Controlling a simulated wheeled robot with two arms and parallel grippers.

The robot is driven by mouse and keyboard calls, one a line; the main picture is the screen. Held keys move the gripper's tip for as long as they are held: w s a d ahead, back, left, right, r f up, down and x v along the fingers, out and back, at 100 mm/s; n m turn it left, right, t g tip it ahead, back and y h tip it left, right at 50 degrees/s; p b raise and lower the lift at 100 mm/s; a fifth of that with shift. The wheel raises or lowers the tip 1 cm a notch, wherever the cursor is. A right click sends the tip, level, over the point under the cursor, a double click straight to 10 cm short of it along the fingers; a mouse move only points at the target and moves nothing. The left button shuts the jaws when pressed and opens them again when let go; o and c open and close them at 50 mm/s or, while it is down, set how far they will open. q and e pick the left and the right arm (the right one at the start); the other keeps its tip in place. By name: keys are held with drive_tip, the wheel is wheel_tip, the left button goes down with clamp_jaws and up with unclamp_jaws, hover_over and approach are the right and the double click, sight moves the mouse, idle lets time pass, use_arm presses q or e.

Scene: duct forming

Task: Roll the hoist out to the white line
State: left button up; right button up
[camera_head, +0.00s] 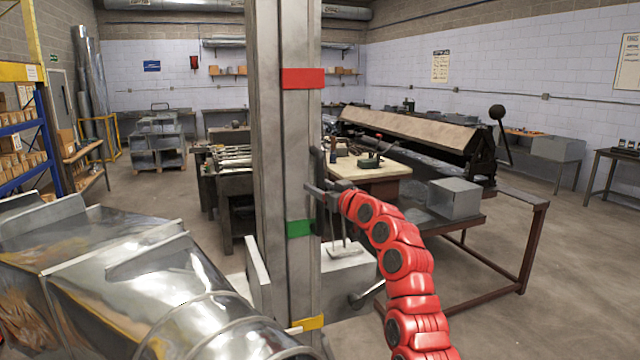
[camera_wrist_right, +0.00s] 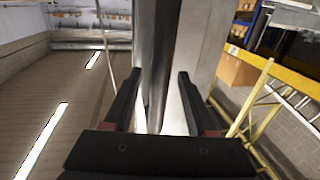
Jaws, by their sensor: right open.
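The hoist's tall grey metal mast (camera_head: 268,130) stands upright just ahead of me, with red, green and yellow bands. A dark upright handle (camera_head: 318,160) shows on its right side, and its pale base (camera_head: 345,275) is low behind my arm. My right gripper (camera_head: 314,188) is open beside the mast, close to the handle. In the right wrist view its two fingers (camera_wrist_right: 160,95) are apart, with a grey upright metal part (camera_wrist_right: 157,60) beyond and between them. I cannot tell if they touch it. I cannot make out the white line on the floor. My left gripper is not in view.
Large shiny ductwork (camera_head: 130,270) fills the lower left. A workbench (camera_head: 385,180) and a long bending machine (camera_head: 410,130) stand behind; a low table (camera_head: 540,205) holds a metal box (camera_head: 454,198). Shelving (camera_head: 20,130) is far left. Floor (camera_head: 585,270) is clear at right.

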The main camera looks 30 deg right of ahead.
drive_tip(key=shift+w+f, duration=0.1)
drive_tip(key=shift+w, duration=0.1)
clamp_jaws()
idle(1.4)
